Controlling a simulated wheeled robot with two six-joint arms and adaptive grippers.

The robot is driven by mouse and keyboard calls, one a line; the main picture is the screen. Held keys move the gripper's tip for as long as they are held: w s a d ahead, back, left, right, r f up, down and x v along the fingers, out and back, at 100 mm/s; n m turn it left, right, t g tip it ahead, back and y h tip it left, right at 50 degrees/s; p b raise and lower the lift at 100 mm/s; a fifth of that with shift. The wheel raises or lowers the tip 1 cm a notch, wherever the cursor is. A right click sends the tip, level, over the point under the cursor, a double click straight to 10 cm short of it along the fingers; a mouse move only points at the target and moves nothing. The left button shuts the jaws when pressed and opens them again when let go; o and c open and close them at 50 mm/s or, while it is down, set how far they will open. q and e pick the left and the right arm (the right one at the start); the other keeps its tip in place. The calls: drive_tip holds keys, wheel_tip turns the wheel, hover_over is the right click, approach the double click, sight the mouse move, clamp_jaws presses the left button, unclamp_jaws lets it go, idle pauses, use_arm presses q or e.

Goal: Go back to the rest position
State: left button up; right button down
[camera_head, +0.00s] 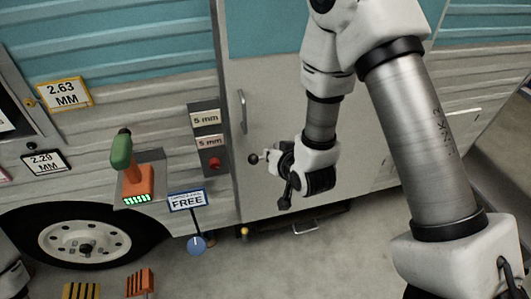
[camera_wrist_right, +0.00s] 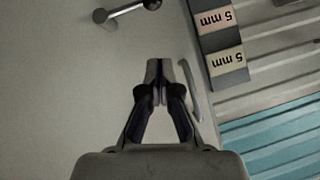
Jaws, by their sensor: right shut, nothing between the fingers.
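My right gripper (camera_head: 285,180) is in front of the camper's grey door (camera_head: 262,90). In the right wrist view its two dark fingers (camera_wrist_right: 160,72) come together at the tips, with nothing between them. A lever with dark ball ends (camera_wrist_right: 125,10) is on the door surface beyond the fingertips, apart from them in that view. In the head view a dark knob (camera_head: 253,158) shows just left of the gripper. My left gripper is not in view; only a bit of white arm shows at the lower left edge.
A vertical door handle (camera_head: 242,112) is above and left of the right gripper. Left of the door are a panel with "5 mm" labels (camera_head: 207,118), a "FREE" sign (camera_head: 187,201) and a green-handled tool (camera_head: 121,150). A wheel (camera_head: 85,248) is lower left. Floor (camera_head: 330,270) is clear below.

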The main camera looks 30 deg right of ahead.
drive_tip(key=s+a+f+n+g, duration=0.1)
drive_tip(key=s+f+g, duration=0.4)
drive_tip(key=s+f, duration=1)
drive_tip(key=s+a+f+n+g, duration=0.1)
drive_tip(key=s+f+g, duration=0.5)
drive_tip(key=s, duration=0.6)
wheel_tip(320, 180, down, 2)
drive_tip(key=shift+f+n+g+y, duration=0.2)
drive_tip(key=shift+n+g+y, duration=0.15)
drive_tip(key=shift+n, duration=0.55)
